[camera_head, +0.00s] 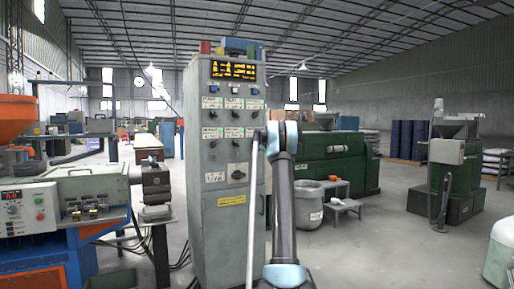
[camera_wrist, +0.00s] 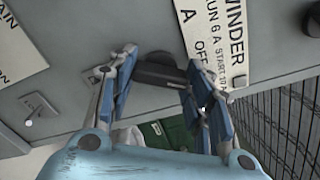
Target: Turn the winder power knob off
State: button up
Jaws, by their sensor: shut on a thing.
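The winder knob (camera_wrist: 158,70) is a dark, bar-shaped knob on the grey cabinet face in the wrist view. It sits between the two blue-padded fingers of my gripper (camera_wrist: 163,60), which are shut on it. A white label (camera_wrist: 212,42) reading WINDER, with RUN 6 A and OFF, is beside it on the right. In the head view the tall grey control cabinet (camera_head: 225,170) stands in the centre, and my arm reaches up to its right edge. The winder knob cannot be picked out there. The knob's exact pointing direction is unclear.
Another white label (camera_wrist: 18,50) and a small metal toggle (camera_wrist: 30,120) are at left on the cabinet face. Several switches and a larger black rotary knob (camera_head: 238,171) show on the cabinet front.

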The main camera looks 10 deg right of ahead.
jog(key=n, duration=0.6)
jog(key=shift+a+f, duration=0.1)
jog(key=shift+a, duration=0.1)
jog(key=shift+n, duration=0.3)
jog(key=o, duration=1)
jog(key=shift+o, duration=0.2)
jog(key=shift+d, duration=0.1)
jog(key=v, duration=1.2)
